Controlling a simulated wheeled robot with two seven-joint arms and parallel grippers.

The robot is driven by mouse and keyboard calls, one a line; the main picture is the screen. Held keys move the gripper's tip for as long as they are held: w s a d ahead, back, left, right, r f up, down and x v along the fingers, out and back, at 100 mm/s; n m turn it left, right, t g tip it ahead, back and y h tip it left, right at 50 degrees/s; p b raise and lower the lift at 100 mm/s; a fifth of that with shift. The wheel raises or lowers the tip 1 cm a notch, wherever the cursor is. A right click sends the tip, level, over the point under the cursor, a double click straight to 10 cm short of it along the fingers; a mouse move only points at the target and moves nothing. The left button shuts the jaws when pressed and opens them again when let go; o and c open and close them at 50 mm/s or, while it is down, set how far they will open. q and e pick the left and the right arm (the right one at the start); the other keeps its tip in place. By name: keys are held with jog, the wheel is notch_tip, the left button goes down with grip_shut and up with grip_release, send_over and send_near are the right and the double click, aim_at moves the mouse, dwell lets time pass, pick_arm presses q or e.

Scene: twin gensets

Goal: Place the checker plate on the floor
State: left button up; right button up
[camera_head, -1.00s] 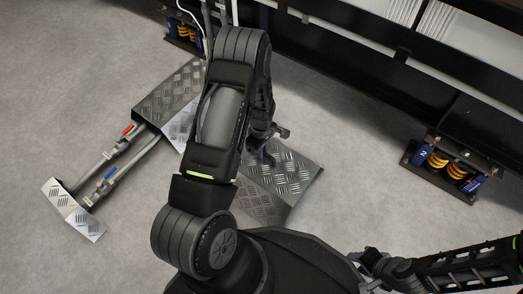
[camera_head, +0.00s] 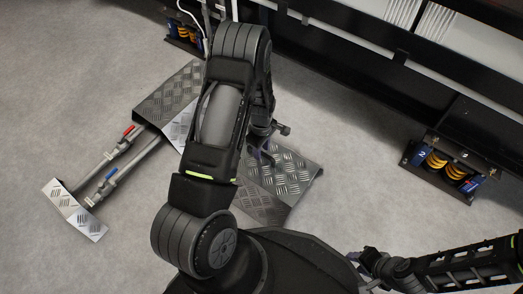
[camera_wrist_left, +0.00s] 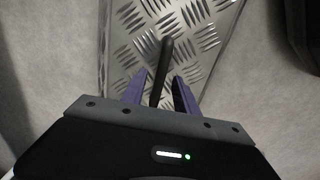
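The checker plate (camera_head: 292,176), bent grey metal with a raised tread pattern, looks to lie on the floor right of my left arm; the arm hides its left part. It also fills the middle of the left wrist view (camera_wrist_left: 205,30). My left gripper (camera_head: 263,154) is just above its upper left part. In the wrist view its purple fingers (camera_wrist_left: 160,88) stand apart, with a dark upright bar (camera_wrist_left: 167,55) between them that the fingers do not visibly touch. My right gripper (camera_head: 364,270) is low at the right, away from the plate; its opening is unclear.
Another checker plate cover (camera_head: 170,97) lies at left, with pipes bearing red and blue valve handles and a smaller bent plate (camera_head: 75,210). A black frame with spring mounts (camera_head: 447,168) runs along the back and right. Grey floor (camera_head: 355,150) is clear between.

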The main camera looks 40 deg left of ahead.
pick_arm(q)
notch_tip(320, 180, up, 10)
jog(key=p, duration=0.4)
jog(key=shift+f, duration=0.1)
dwell(0.4)
jog(key=s+d+f+m+h, duration=0.1)
jog(key=s+d+m, duration=0.4)
jog(key=d, duration=0.4)
jog(key=s+d+f+m+t+h, duration=0.1)
jog(key=s+d+m, duration=0.4)
jog(key=d, duration=0.4)
jog(key=s+d+f+m+h, duration=0.1)
jog(key=s+d+m, duration=0.4)
jog(key=d, duration=0.5)
jog(key=shift+s+f+m+h, duration=0.2)
jog(key=shift+f+m+h, duration=0.2)
jog(key=shift+f+m, duration=0.15)
jog(key=shift+a, duration=0.2)
